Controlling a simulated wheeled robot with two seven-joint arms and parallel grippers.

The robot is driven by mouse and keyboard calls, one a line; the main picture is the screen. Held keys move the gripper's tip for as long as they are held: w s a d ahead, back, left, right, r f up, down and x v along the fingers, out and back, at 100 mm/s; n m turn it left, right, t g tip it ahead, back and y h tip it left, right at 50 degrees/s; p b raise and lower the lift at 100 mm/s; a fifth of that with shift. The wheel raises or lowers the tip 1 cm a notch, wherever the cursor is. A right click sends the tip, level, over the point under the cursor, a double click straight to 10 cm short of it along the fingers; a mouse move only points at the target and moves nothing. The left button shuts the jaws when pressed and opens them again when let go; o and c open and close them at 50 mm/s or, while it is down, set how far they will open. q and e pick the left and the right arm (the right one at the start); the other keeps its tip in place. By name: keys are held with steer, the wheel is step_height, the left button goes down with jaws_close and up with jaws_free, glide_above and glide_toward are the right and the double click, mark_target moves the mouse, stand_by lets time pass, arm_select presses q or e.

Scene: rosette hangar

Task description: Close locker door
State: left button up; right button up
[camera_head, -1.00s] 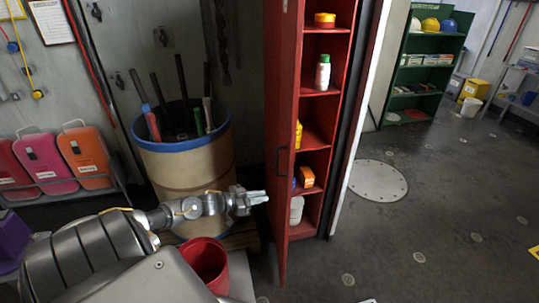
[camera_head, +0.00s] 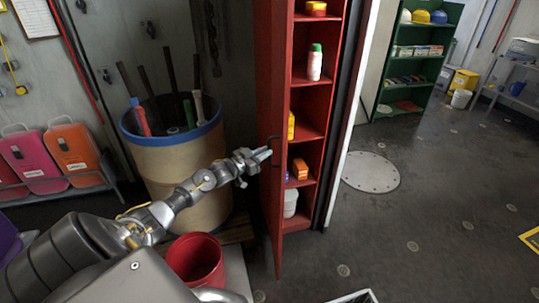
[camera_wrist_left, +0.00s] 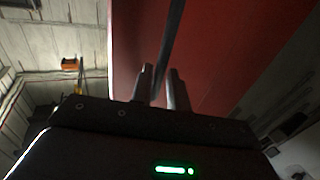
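The red locker (camera_head: 308,100) stands open, and its shelves with bottles and boxes show. Its red door (camera_head: 263,70) is swung out on the left side, seen nearly edge-on. A dark bar handle (camera_head: 273,150) is on the door's outer face. My left gripper (camera_head: 264,154) is at the handle. In the left wrist view, the two fingers (camera_wrist_left: 160,88) are apart, with the dark handle (camera_wrist_left: 174,35) running between them in front of the red door (camera_wrist_left: 225,50). I cannot tell whether the fingers touch the handle. My right gripper is not in view.
A blue-rimmed barrel (camera_head: 175,168) with tools stands left of the door. A red bucket (camera_head: 196,262) stands in front of it, below my left arm. The floor (camera_head: 390,235) right of the door is mostly clear. A green shelf (camera_head: 420,70) is at the back.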

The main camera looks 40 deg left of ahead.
mark_target(269, 164)
arm_select(q)
steer(key=w, duration=0.1)
steer(key=w+b, duration=0.1)
steer(key=w, duration=0.1)
steer(key=shift+d, duration=0.25)
jaws_close()
